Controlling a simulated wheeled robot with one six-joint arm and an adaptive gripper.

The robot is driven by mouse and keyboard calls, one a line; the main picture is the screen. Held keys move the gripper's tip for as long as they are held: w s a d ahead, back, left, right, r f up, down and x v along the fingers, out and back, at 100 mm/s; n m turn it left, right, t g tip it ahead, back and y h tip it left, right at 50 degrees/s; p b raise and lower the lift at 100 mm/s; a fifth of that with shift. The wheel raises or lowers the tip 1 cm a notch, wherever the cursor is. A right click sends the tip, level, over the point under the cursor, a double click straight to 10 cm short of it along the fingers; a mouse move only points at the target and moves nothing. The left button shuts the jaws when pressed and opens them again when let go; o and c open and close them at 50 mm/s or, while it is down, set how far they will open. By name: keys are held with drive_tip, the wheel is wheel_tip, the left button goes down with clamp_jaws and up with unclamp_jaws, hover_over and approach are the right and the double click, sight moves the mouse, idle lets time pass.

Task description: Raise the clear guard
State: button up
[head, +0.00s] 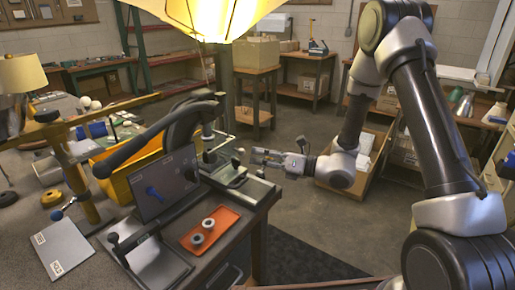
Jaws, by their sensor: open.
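My gripper (254,156) reaches left from the arm and is open, with nothing visible between its fingers. It is close to the right of a small bench fixture (232,172) with a metal base at the table's right corner. Upright posts and a dark handle-like part show on this fixture. A clear guard is hard to make out; a faint see-through part may be on the fixture, but I cannot tell its edges or whether it is up or down. I cannot tell whether the fingers touch anything.
An orange tray (225,222) with two grey rings lies in front of the fixture. A dark upright panel (164,188) and a yellow bin (118,174) stand to the left. A large yellow lampshade (222,15) hangs above. The floor (305,215) right of the table is open.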

sight(242, 151)
drive_tip(key=shift+w+d+f+m+t, duration=0.2)
drive_tip(key=shift+w+f+m+t, duration=0.25)
drive_tip(key=shift+w+m, duration=0.1)
drive_tip(key=shift+w+a, duration=0.2)
drive_tip(key=shift+w, duration=0.05)
drive_tip(key=x, duration=0.7)
drive_tip(key=shift+f, duration=0.15)
clamp_jaws()
